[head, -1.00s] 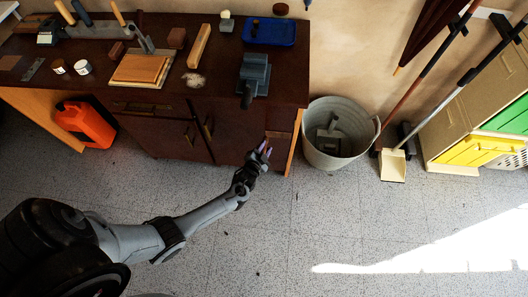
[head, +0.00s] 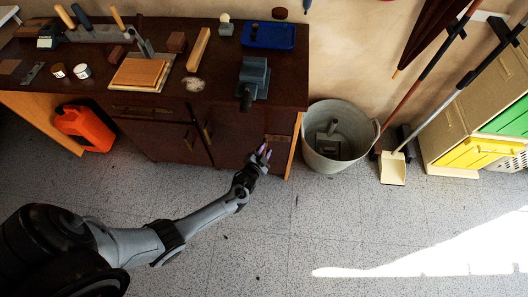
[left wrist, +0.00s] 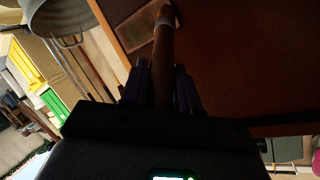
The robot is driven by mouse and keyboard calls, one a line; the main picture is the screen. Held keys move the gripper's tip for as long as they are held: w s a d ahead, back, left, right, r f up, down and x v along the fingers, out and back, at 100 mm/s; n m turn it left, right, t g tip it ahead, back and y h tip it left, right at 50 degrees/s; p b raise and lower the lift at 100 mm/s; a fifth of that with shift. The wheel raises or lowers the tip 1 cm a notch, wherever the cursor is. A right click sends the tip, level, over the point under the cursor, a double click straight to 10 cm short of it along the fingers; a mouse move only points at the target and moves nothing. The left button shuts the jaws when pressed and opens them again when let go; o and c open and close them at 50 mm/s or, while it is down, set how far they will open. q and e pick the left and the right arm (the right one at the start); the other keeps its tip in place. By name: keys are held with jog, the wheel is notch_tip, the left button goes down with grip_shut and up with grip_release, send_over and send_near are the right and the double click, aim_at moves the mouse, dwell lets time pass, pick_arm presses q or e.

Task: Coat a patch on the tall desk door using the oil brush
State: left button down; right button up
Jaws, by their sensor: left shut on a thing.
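The dark red-brown desk door (head: 232,143) is the right-hand front panel of the desk and also fills much of the left wrist view (left wrist: 230,60). A paler rectangular patch (head: 279,141) lies near its right edge; it also shows in the left wrist view (left wrist: 133,27). My left gripper (head: 264,155) is in front of the door, just below the patch. In the left wrist view its fingers (left wrist: 161,85) are shut on the brown handle of the oil brush (left wrist: 163,45). The brush tip is at the patch's edge; I cannot tell whether it touches. My right gripper is out of view.
A grey bucket (head: 338,150) stands on the floor just right of the desk. The desk top (head: 215,85) holds a vise (head: 254,75), a blue tray (head: 269,33) and wooden blocks. A dustpan (head: 392,168) is farther right. The floor in front is clear.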

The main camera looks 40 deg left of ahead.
pick_arm(q)
jog(key=shift+w+a, duration=0.35)
jog(key=shift+w, duration=0.15)
jog(key=w+d, duration=0.1)
jog(key=w+d+b, duration=0.1)
jog(key=d, duration=0.1)
jog(key=shift+w+d, duration=0.1)
jog(key=shift+d, duration=0.1)
dwell(0.5)
jog(key=shift+a, duration=0.1)
jog(key=shift+s+a+p, duration=0.25)
jog(key=shift+s+a, duration=0.3)
jog(key=shift+a, duration=0.25)
jog(key=shift+s+a+p, duration=0.25)
jog(key=shift+s+a, duration=0.3)
jog(key=shift+a, duration=0.25)
jog(key=shift+s+d, duration=0.1)
